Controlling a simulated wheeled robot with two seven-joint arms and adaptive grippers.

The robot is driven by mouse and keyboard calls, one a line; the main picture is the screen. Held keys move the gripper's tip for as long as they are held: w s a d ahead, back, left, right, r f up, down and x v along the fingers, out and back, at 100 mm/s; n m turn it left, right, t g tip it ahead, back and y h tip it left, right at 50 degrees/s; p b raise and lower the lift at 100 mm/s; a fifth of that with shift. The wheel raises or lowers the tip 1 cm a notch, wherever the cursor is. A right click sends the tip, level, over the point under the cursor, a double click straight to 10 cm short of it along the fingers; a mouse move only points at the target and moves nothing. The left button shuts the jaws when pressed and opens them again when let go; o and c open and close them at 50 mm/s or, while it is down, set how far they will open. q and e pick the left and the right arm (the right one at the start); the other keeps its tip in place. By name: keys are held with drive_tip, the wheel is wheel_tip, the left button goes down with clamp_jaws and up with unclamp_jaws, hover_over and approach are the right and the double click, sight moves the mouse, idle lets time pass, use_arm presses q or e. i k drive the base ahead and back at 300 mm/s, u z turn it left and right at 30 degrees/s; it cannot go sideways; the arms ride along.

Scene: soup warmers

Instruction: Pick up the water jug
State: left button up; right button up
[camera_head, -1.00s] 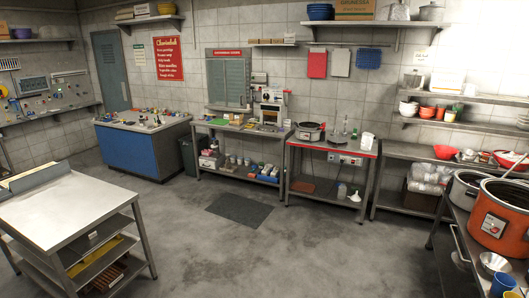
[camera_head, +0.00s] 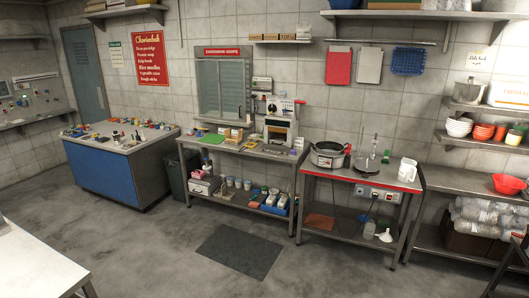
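A white jug (camera_head: 407,170), which looks like the water jug, stands upright on the right end of the red-edged table (camera_head: 340,174). Its handle appears to be on the right side. Nothing stands in front of it. To its left on the same table are a dark round cooker (camera_head: 328,155) and a thin upright stand (camera_head: 366,155). Neither of my grippers shows in the head view.
A dark mat (camera_head: 238,251) lies on open grey floor (camera_head: 180,240). A white-topped table (camera_head: 30,270) edges in at the lower left. A steel shelf unit (camera_head: 455,180) stands right of the red-edged table. A blue counter (camera_head: 110,180) is at the left.

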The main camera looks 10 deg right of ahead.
sight(408, 170)
drive_tip(key=i, duration=5.2)
drive_tip(key=z, duration=3.2)
drive_tip(key=i, duration=1.35)
drive_tip(key=u, duration=0.3)
